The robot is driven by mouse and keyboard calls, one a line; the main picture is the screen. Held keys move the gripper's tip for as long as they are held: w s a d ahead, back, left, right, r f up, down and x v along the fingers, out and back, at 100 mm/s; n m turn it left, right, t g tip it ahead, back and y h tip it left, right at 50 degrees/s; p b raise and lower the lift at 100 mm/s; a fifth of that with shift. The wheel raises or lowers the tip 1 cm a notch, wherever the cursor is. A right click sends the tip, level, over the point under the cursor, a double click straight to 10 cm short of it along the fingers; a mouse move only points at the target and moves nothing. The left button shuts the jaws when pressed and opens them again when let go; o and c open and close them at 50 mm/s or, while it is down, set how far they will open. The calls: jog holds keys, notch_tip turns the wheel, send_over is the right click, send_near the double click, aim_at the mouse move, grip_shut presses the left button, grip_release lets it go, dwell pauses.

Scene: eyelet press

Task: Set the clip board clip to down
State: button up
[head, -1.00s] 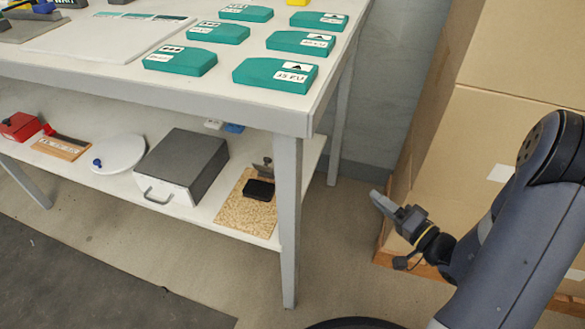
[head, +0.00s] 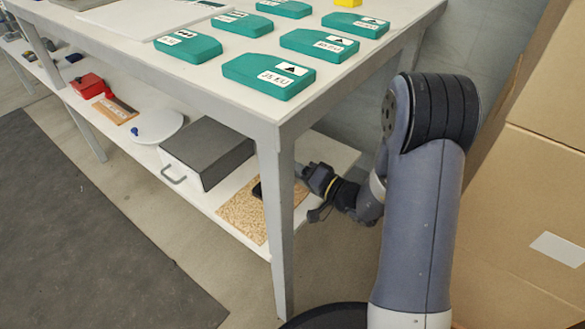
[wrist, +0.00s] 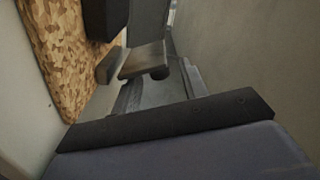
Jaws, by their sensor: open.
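The clip board (head: 238,215) is a tan, speckled board lying on the lower shelf, partly behind the near table leg. In the wrist view the board (wrist: 62,50) fills the upper left, with a dark block (wrist: 104,18) on it. A grey-brown plate with a rounded end, which looks like the clip (wrist: 142,60), shows close in front of my gripper and seems tilted up. My gripper (head: 306,170) is open at the shelf's right end, beside the board. Whether it touches the clip cannot be told; in the head view the clip is hidden.
The table leg (head: 277,225) stands just left of my gripper, and the tabletop (head: 200,95) is above. A grey box with a white drawer (head: 207,150) stands left of the board. Cardboard boxes (head: 545,190) are at right.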

grip_shut()
dwell(0.4)
jog(key=n, duration=0.1)
jog(key=s+n, duration=0.1)
jog(key=shift+a+n, duration=0.25)
jog(key=shift+n, duration=0.15)
jog(key=n, duration=0.1)
jog(key=s+n, duration=0.1)
jog(key=n, duration=0.1)
jog(key=shift+a+f+n, duration=0.15)
jog(key=shift+a+n, duration=0.15)
jog(key=shift+a, duration=0.1)
jog(key=n, duration=0.3)
jog(key=shift+s+a+f, duration=0.35)
jog(key=shift+s+a+f+n, duration=0.1)
jog(key=shift+s+f+n, duration=0.1)
jog(key=shift+n, duration=0.55)
jog(key=shift+s+a+f+n, duration=0.1)
jog(key=shift+f+n, duration=0.05)
jog(key=shift+n, duration=0.6)
